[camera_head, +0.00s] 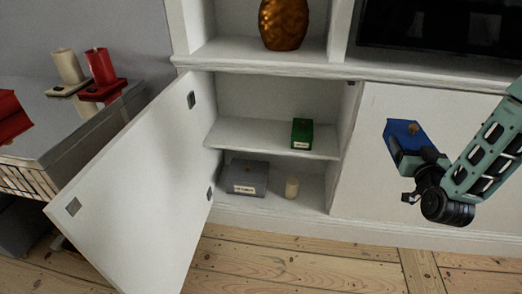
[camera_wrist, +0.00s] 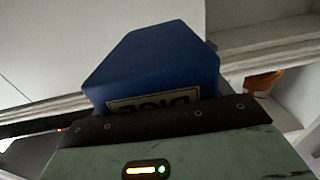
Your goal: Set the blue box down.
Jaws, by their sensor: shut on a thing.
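The blue box (camera_head: 405,131) is held up in the air at the right of the head view, in front of the closed white cabinet front. My gripper (camera_head: 409,160) is shut on it. In the wrist view the blue box (camera_wrist: 155,65) fills the middle, with part of a label showing at its lower edge. My gripper's dark edge (camera_wrist: 160,122) hides the box's lower part, and the fingertips are hard to make out. The box touches no shelf or floor that I can see.
A white cabinet door (camera_head: 140,190) stands open at the left. The shelf's left part is clear. A grey side table (camera_head: 60,125) holds candles.

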